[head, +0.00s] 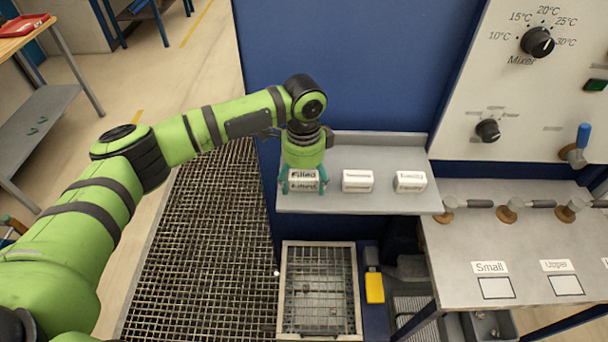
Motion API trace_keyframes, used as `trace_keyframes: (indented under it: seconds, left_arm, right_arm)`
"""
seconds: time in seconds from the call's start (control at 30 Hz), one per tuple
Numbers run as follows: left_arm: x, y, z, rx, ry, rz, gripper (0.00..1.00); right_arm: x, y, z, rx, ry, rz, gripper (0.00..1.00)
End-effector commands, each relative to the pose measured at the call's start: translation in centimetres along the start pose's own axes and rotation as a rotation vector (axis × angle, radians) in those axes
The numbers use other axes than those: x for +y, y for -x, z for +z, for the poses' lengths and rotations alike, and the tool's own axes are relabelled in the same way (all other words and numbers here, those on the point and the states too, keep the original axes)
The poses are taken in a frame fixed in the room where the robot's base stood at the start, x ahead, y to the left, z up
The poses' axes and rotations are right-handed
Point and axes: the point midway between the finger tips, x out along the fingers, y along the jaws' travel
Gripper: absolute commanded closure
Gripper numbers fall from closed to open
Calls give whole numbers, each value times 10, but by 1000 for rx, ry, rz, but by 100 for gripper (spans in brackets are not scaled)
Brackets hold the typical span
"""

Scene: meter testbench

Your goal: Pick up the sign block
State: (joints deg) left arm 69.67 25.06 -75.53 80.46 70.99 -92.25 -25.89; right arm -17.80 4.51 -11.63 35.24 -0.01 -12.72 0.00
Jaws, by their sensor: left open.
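Three white sign blocks stand in a row on a small grey shelf (345,202). The middle sign block (357,181) and the right sign block (410,182) carry print too small to read. My left gripper (303,186) points down over the left block, with its teal fingers open on either side of it. I cannot tell whether the fingers touch the block. My right gripper is not in view.
A panel with a mixer dial (537,41) rises behind on the right. A grey bench (455,240) with several wooden-knobbed handles and small labels stands at the right. A mesh-covered basin (320,290) lies below the shelf, near a yellow object (374,288).

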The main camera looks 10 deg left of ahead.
Motion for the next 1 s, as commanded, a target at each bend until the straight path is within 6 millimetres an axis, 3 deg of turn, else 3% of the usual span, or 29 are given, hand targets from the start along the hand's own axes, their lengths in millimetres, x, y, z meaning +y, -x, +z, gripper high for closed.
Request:
trace_keyframes:
  seconds: [0.17, 0.33, 0.77, 1.0]
  left_arm:
    - [0, 0, 0, 0, 0, -1, 24]
    - [0, 0, 0, 0, 0, -1, 85]
    - [0, 1, 0, 1, 0, -1, 86]
    - [-1, 17, -1, 2, 0, -4, 86]
  right_arm:
    - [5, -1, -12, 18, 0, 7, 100]
    - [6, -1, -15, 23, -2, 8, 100]
    - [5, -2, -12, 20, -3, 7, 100]
    - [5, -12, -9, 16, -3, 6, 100]
